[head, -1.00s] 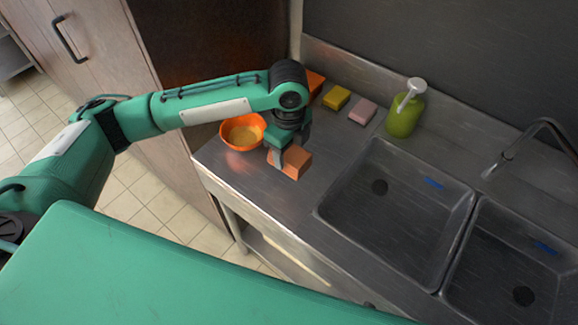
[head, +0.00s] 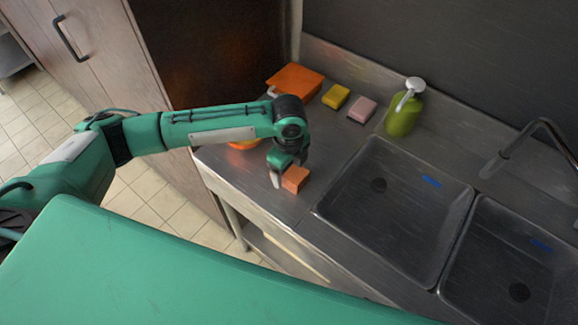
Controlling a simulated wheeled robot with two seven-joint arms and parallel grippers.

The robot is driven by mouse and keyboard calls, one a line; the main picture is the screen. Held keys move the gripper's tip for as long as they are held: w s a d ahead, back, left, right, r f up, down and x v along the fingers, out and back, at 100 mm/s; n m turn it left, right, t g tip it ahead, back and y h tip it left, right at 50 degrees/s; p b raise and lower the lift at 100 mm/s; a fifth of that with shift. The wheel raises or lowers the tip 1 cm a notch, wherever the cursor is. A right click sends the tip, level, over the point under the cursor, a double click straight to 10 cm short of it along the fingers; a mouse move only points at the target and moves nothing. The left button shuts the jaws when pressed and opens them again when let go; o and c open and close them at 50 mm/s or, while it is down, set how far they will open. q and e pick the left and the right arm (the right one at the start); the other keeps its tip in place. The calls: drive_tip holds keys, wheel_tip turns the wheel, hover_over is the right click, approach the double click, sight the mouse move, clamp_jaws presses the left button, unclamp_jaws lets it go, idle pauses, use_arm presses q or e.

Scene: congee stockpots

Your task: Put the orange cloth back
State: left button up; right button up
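The orange cloth (head: 295,180) looks like a small salmon-orange block. It is at the fingers of my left gripper (head: 287,170), over the left part of the steel counter. One finger shows along its left side, and the gripper seems shut on it. The gripper hides part of the cloth's top and far side. I cannot tell whether its underside touches the counter. A yellow block (head: 336,96) and a pink block (head: 362,110) of similar form lie in a row at the back of the counter. My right gripper is not in view.
A flat orange item (head: 297,79) lies left of the yellow block. An orange bowl (head: 243,145) is mostly hidden behind my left arm. A green pump bottle (head: 404,112) stands right of the pink block. Two sink basins (head: 395,205) lie to the right.

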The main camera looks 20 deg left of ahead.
use_arm(q)
drive_tip(key=shift+r, duration=0.1)
wheel_tip(320, 180, up, 12)
drive_tip(key=b, duration=0.2)
drive_tip(key=shift+b, duration=0.3)
idle(0.4)
